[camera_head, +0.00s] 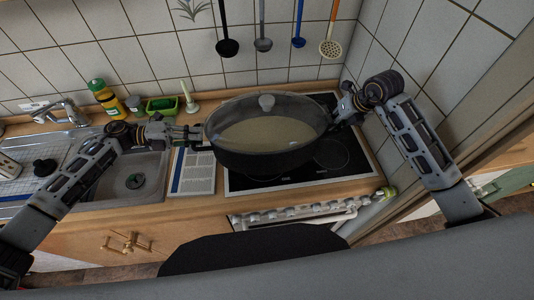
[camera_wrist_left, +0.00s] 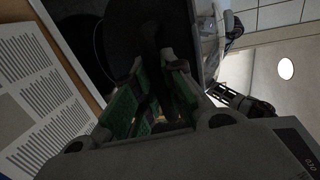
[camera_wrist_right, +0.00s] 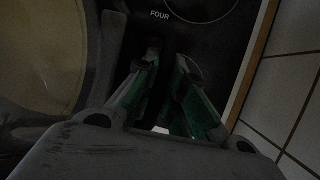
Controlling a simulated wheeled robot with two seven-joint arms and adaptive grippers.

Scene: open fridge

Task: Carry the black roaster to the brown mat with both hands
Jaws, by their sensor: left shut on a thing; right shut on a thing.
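The black roaster (camera_head: 268,160), with a glass lid and a knob, is over the black hob (camera_head: 345,170), level as far as I see. I cannot tell whether its base touches the hob. My left gripper (camera_head: 199,138) is shut on its left handle; the green-padded fingers (camera_wrist_left: 155,95) close around a dark part in the left wrist view. My right gripper (camera_head: 338,116) is shut on its right handle. In the right wrist view the fingers (camera_wrist_right: 168,95) are beside the lid (camera_wrist_right: 40,55). I see no brown mat.
A printed sheet (camera_head: 193,172) lies on the counter left of the hob, beside the sink (camera_head: 140,185). Bottles (camera_head: 105,98) and a green tray (camera_head: 162,106) stand behind. Utensils (camera_head: 263,35) hang above the roaster. A tiled wall (camera_head: 420,60) is close on the right.

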